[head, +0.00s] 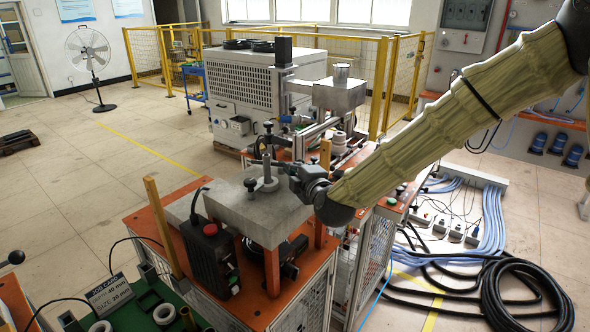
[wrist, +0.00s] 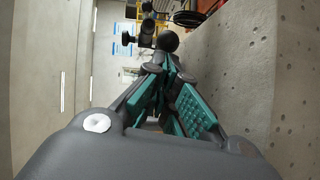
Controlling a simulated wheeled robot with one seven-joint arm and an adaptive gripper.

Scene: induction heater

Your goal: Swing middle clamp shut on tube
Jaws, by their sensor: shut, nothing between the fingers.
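My gripper (head: 288,168) reaches in from the right in the head view, above the grey block-like plate of the orange machine. In the wrist view its teal-padded fingers (wrist: 162,76) come together with nothing between them. A black ball knob (wrist: 168,41) shows just beyond the fingertips; I cannot tell whether they touch it. In the head view a black knob (head: 268,127) stands on a stem behind the gripper, near a horizontal rail (head: 322,130). I cannot make out the middle clamp or the tube for certain, as the gripper and arm cover part of that area.
The concrete-like plate (head: 240,212) lies close beside the gripper and fills the right of the wrist view. A black box with a red button (head: 211,230) stands at its front. Black hoses (head: 525,300) lie on the floor.

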